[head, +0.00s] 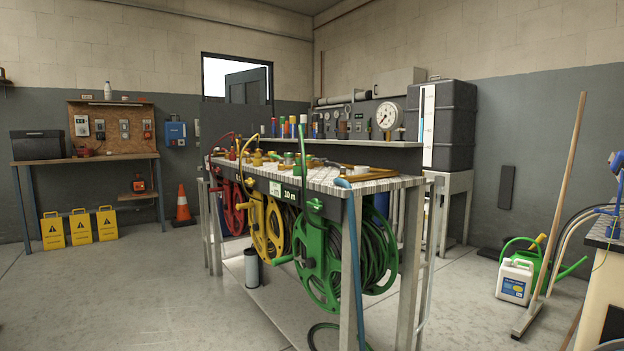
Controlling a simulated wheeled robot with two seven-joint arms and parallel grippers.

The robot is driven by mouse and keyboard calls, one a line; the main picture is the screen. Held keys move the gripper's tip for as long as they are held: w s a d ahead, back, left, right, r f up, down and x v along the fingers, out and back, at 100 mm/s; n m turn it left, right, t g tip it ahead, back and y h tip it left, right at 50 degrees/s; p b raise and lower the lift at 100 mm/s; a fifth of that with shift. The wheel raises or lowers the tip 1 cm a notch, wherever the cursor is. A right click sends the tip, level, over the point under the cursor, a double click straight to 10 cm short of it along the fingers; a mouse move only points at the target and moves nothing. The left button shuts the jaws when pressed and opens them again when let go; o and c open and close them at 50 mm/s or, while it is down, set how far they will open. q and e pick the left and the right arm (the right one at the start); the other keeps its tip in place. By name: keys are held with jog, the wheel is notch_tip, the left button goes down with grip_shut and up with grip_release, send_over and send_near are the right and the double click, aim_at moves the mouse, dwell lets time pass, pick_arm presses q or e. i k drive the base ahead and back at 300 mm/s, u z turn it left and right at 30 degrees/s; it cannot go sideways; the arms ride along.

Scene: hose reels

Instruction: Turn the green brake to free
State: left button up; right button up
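The green hose reel (318,265) hangs under the front end of the slatted bench (375,184), with dark hose wound on it. A small green knob-like part (315,205) sits at the top of this reel, just under the bench edge; it may be the brake, but its setting is too small to read. A green crank handle (283,260) sticks out to the left of the reel. Neither of my grippers shows in the head view.
A yellow reel (266,228) and a red reel (232,208) hang farther back. A broom (565,190), white canister (514,281) and green watering can (528,255) are at right. Floor at front left is clear.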

aim_at(316, 205)
jog(key=z, duration=0.5)
jog(key=k, duration=1.15)
jog(key=u, duration=0.35)
jog(key=i, duration=1.4)
jog(key=z, duration=0.95)
jog(key=i, duration=0.35)
jog(key=z, duration=0.35)
